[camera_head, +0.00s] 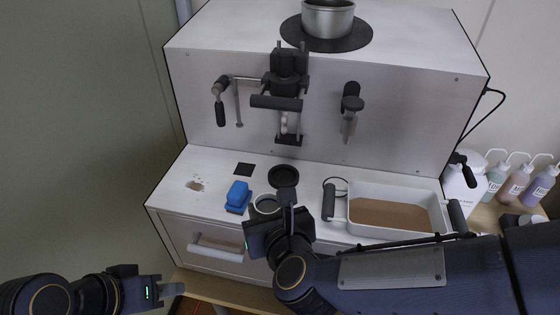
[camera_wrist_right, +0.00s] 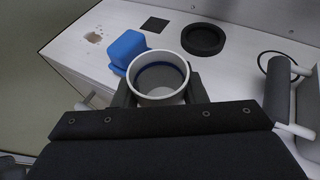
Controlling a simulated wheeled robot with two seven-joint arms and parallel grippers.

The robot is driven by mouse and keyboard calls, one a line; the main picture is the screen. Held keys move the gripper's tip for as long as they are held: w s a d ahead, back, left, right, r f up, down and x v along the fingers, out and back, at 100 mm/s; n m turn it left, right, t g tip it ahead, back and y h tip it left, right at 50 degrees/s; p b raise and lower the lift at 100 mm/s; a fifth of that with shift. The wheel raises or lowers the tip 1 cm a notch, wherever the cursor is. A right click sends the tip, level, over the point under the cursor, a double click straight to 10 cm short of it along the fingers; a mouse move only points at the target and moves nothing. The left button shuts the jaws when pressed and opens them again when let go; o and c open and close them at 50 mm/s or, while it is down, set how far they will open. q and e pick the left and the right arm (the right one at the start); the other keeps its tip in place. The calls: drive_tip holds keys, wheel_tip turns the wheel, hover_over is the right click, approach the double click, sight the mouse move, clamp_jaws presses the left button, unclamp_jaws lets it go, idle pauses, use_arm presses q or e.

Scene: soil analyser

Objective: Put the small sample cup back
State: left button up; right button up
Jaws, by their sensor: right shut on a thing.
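The small sample cup (camera_wrist_right: 160,78) is white with a blue line inside and is open at the top. My right gripper (camera_wrist_right: 158,92) is shut on it, one finger on each side. In the head view the cup (camera_head: 266,204) is partly hidden behind my right gripper, above the analyser's white ledge. It looks upright. Whether its base touches the ledge is hidden. A black round holder (camera_wrist_right: 204,39) lies on the ledge just beyond the cup and looks empty. It also shows in the head view (camera_head: 283,176). My left gripper (camera_head: 172,289) is low at the left, away from the cup.
A blue block (camera_head: 237,196) is close to the cup's left. A black square (camera_head: 243,169) and a brown stain (camera_head: 195,185) are on the ledge. A white tray of soil (camera_head: 352,188) stands at the right. The analyser's press (camera_head: 286,95) overhangs behind. Bottles (camera_head: 518,180) stand far right.

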drive_tip(key=p, duration=0.1)
hover_over(283, 176)
drive_tip(key=s, duration=0.4)
drive_tip(key=shift+w+a, duration=0.25)
drive_tip(key=shift+a, duration=0.15)
drive_tip(key=w, duration=0.2)
drive_tip(key=w+p, duration=0.1)
drive_tip(key=shift+w+d+f, duration=0.35)
drive_tip(key=shift+w, duration=0.05)
drive_tip(key=shift+s+f, duration=0.1)
drive_tip(key=shift+f, duration=0.35)
drive_tip(key=shift+f, duration=0.15)
drive_tip(key=o, duration=1)
